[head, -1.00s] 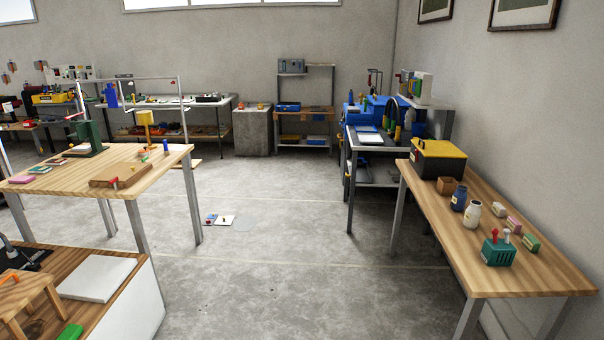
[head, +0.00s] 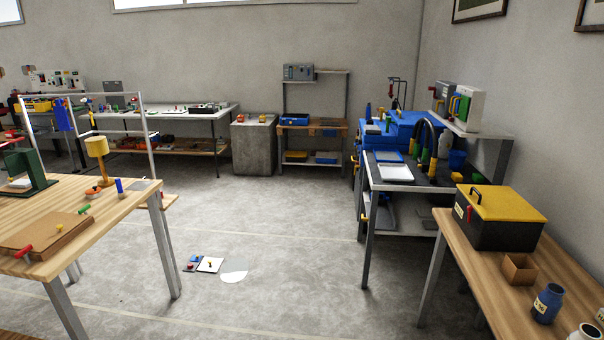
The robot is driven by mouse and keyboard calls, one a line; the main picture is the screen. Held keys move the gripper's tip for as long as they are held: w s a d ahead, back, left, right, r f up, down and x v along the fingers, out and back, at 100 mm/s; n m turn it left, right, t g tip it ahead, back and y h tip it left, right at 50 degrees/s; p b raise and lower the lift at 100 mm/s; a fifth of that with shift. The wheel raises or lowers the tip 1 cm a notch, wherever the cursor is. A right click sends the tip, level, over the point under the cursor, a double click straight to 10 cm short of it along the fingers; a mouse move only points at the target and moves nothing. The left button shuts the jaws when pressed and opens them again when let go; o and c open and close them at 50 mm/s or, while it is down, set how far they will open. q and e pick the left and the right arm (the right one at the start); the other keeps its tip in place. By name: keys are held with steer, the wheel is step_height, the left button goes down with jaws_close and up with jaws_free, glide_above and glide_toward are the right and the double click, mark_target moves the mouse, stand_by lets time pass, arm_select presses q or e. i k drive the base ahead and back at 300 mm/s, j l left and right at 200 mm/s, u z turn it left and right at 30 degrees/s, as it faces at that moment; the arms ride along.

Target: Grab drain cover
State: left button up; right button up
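A small white square plate (head: 210,265) with a yellow knob lies on the concrete floor, left of the middle of the head view. It may be the drain cover, but it is too small to be sure. A small dark piece with blue and red parts (head: 194,262) lies against its left side. A pale, shiny wet patch (head: 234,271) is on the floor just right of the plate. Neither of my grippers is in view.
A wooden table (head: 110,222) stands at the left, with its legs near the plate. A wooden bench with a black and yellow toolbox (head: 502,222) is at the right. A metal workbench (head: 408,183) stands beyond it. The floor between is clear.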

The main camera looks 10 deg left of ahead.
mark_target(210, 264)
steer(key=i+u, duration=0.15)
steer(key=i, duration=0.85)
steer(key=i+l+u, duration=0.15)
steer(key=i, duration=0.9)
steer(key=i+j+u, duration=0.1)
steer(key=i+u, duration=0.15)
steer(key=i, duration=0.45)
steer(key=i+u, duration=0.3)
steer(key=i, duration=0.45)
steer(key=i+l+u, duration=0.25)
steer(key=i, duration=0.4)
